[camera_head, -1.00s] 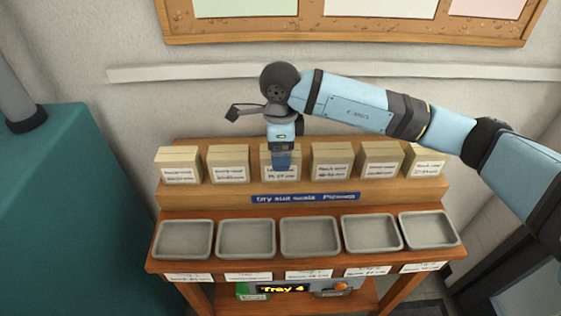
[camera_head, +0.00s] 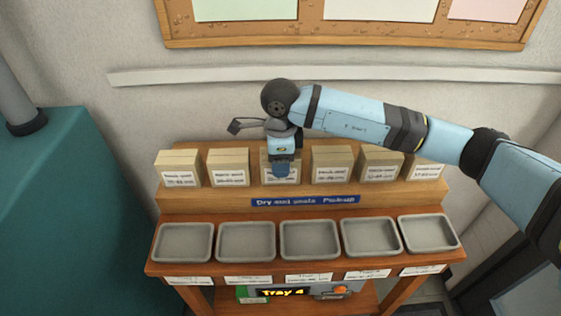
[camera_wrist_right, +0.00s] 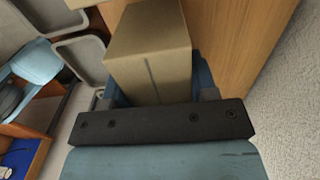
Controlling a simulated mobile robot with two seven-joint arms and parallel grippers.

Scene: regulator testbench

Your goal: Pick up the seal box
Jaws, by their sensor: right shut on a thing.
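Several cardboard seal boxes with white labels stand in a row on the wooden shelf. My right gripper (camera_head: 281,172) comes down from above onto the third seal box (camera_head: 296,168) from the left and is shut on it. In the right wrist view this box (camera_wrist_right: 150,55) sits between the blue fingers, with one finger on each side. The box still stands in line with the others, and the gripper covers part of its front. I cannot tell if it touches the shelf. My left gripper is not in view.
Neighbouring boxes (camera_head: 228,167) and (camera_head: 332,164) stand close on both sides. Several empty grey trays (camera_head: 309,256) line the lower table in front. A display (camera_head: 283,292) below reads "Tray 4". A teal cabinet (camera_head: 60,215) stands at left; a wall is behind.

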